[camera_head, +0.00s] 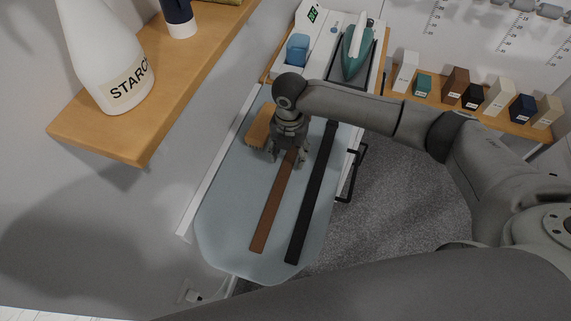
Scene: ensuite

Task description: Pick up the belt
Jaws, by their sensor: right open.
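Two long flat straps that look like belts lie side by side on the light blue-grey ironing board (225,215). One is a brown strap (270,212) and the other is a black strap (312,195). My right gripper (287,160) points down over the far end of the brown strap, with its fingers spread to either side. The gripper hides that end of the strap. I cannot tell whether the fingertips touch the strap or the board. My left gripper is not in view.
A wooden brush or block (260,124) lies left of my right gripper. A green iron (356,52) stands beyond the board. A wooden shelf (175,90) with a white starch bottle (110,55) juts out at upper left. Small boxes line another shelf (510,125) at right.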

